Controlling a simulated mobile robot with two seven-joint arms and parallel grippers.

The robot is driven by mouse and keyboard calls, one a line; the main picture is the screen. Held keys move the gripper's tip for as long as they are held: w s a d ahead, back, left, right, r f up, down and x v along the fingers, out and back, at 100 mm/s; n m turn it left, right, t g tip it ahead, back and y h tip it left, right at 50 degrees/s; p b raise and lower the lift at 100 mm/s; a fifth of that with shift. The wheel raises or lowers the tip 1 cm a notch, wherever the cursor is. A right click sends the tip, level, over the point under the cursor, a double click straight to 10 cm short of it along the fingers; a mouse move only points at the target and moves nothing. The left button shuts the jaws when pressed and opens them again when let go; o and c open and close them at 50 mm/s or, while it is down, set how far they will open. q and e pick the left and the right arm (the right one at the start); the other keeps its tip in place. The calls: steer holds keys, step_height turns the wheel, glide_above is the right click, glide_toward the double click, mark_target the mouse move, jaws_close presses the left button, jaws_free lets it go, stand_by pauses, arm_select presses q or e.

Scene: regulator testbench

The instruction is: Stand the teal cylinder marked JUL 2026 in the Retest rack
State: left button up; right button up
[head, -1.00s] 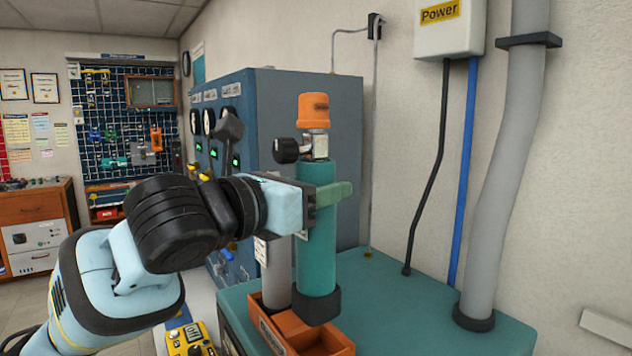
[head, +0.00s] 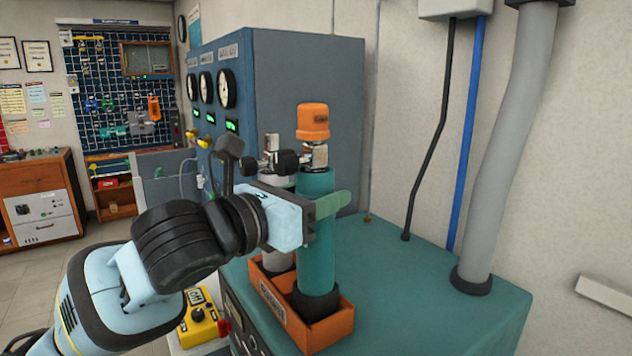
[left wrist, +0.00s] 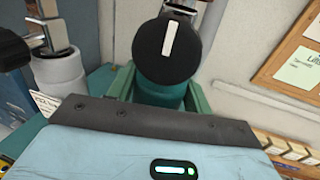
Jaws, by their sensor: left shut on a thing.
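The teal cylinder (head: 317,235) has an orange cap (head: 313,120), a dark valve knob and a black foot. It stands upright in the front part of an orange rack (head: 335,334) on the teal bench. Its foot is inside the rack walls. Whether it touches the rack floor is hidden. My left gripper (head: 328,205) is shut around its upper body; the left wrist view shows the cylinder (left wrist: 165,95) between the green fingers, under the black knob (left wrist: 168,48). The rack label and date mark are not readable. My right gripper is not in view.
A grey cylinder (head: 279,258) stands in the rack's rear part, close behind the teal one. A blue gauge cabinet (head: 300,90) stands behind. A yellow control box (head: 198,322) is at the front left.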

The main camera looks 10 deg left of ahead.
arm_select(q)
steer(key=shift+f, duration=0.95)
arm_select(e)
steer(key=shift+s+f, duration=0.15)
arm_select(q)
steer(key=shift+f, duration=0.7)
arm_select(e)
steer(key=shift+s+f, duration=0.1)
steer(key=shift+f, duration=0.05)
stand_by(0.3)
